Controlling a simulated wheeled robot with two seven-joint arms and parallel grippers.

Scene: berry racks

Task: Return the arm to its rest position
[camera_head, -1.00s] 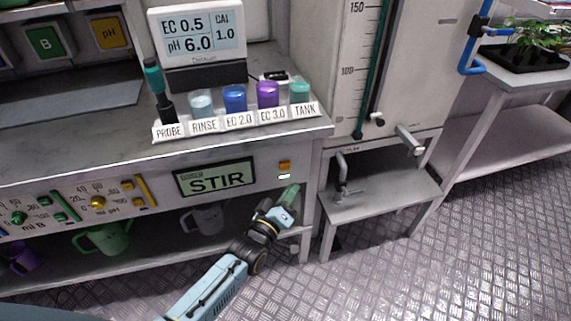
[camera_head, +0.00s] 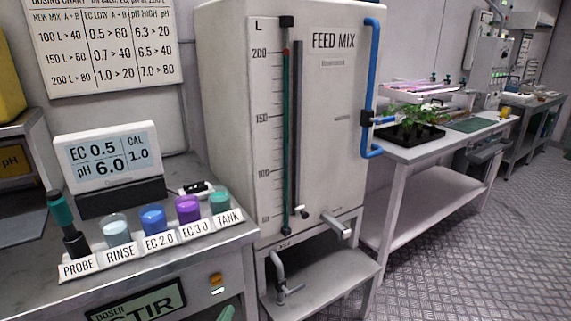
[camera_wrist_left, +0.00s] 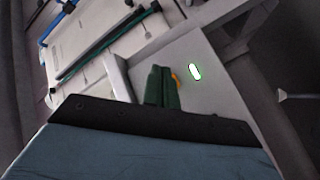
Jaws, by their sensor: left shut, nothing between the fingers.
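My left gripper (camera_head: 226,313) shows only as a green fingertip at the bottom edge of the head view, in front of the bench's front panel; the rest of the arm is out of frame. In the left wrist view the green fingers (camera_wrist_left: 162,88) are together, with nothing between them. My right gripper is in neither view.
The bench holds a meter (camera_head: 108,157), a probe (camera_head: 62,212) and several labelled cups. Right of it stands the FEED MIX tank (camera_head: 335,100) with a valve and a low step (camera_head: 325,283). Farther right, a table (camera_head: 440,145) holds plants. Open floor lies at lower right.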

